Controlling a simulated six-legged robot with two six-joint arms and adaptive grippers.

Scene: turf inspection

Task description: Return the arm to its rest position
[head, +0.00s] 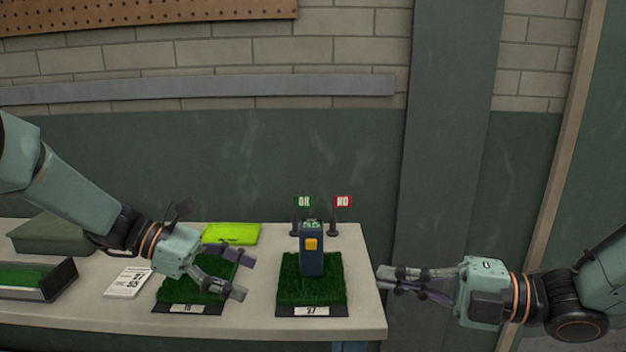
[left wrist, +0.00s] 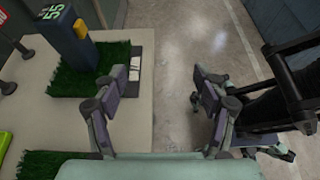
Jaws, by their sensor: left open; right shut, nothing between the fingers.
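My left gripper (head: 245,275) is open and empty. In the head view it hangs over the turf sample marked 13 or similar (head: 178,290), hiding part of it. In the left wrist view its two fingers (left wrist: 165,95) stand apart, over the bench edge and the floor. My right gripper (head: 385,280) is shut and empty, just beyond the right end of the bench. A dark meter with a yellow button (head: 311,252) stands upright on the turf sample marked 37 (head: 335,290); its top display reads 55. The meter also shows in the left wrist view (left wrist: 68,35).
The pale bench (head: 258,315) also bears a lime-green pad (head: 232,234), a printed card (head: 127,283), a dark tray (head: 45,280), a green case (head: 50,235), and OK (head: 304,202) and NO (head: 343,202) flags behind the meter. A wall column (head: 450,150) stands at right.

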